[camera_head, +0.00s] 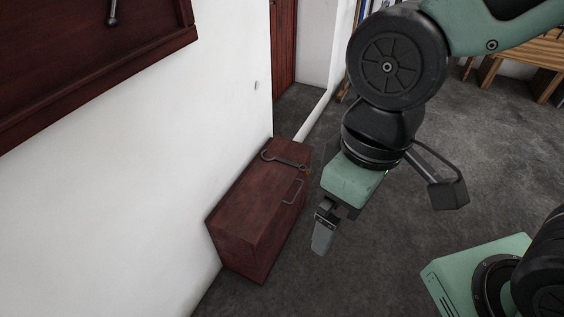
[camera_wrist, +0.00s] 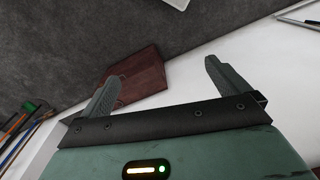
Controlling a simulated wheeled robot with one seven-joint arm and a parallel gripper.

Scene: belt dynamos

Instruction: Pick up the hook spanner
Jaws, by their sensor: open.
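The hook spanner (camera_head: 285,161) is a dark metal tool with a curved hooked end. It lies on the top of a reddish-brown wooden chest (camera_head: 250,212), near the chest's far end, in the head view. My gripper (camera_head: 322,238) hangs to the right of the chest and nearer to the camera, apart from the spanner. In the wrist view, the fingers of my gripper (camera_wrist: 160,82) are wide apart, with nothing between them. Part of a reddish-brown surface (camera_wrist: 143,72) shows beyond them.
A thin U-shaped metal piece (camera_head: 292,191) is on the chest beside the spanner. The chest stands against a white wall (camera_head: 110,220). A dark red wooden panel (camera_head: 90,65) is at the upper left. Grey floor (camera_head: 375,275) is clear right of the chest. A wooden bench (camera_head: 530,62) stands at the far right.

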